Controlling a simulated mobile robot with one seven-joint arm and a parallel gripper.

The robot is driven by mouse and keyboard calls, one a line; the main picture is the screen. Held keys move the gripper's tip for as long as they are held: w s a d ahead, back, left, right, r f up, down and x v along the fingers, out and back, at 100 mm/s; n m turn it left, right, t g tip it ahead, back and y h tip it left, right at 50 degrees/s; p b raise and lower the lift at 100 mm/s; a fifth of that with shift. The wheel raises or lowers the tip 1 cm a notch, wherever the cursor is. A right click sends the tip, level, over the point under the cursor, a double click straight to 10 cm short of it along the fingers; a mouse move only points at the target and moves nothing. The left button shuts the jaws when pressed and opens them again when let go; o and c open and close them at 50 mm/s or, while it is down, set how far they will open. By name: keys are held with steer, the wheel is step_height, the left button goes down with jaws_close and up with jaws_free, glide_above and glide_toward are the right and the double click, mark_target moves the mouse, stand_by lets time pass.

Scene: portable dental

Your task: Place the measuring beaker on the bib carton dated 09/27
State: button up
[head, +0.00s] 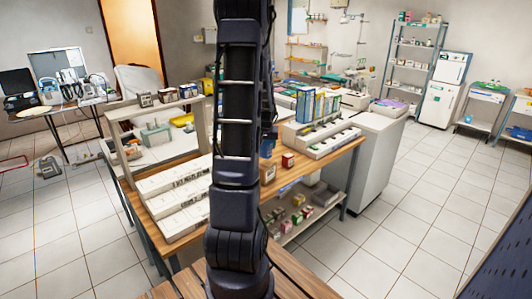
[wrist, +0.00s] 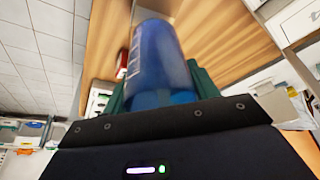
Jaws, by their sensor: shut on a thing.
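A blue, see-through measuring beaker (wrist: 156,58) fills the middle of the wrist view. My gripper (wrist: 161,84) is shut on it, with a green finger on each side. In the head view, a blue piece (head: 267,145) shows beside my arm, probably the beaker; my arm hides the gripper there.
A small red box (head: 288,160) and a brown box (head: 267,172) stand on the table right of my arm. A white rack with upright books (head: 317,104) is behind them. A grey shelf with small boxes (head: 153,99) rises behind the cartons.

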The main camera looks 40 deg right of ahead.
mark_target(266, 151)
steer(key=shift+f, duration=1.95)
steer(key=shift+f, duration=0.15)
steer(key=o, duration=1)
steer(key=shift+c, duration=0.2)
steer(key=v, duration=1.2)
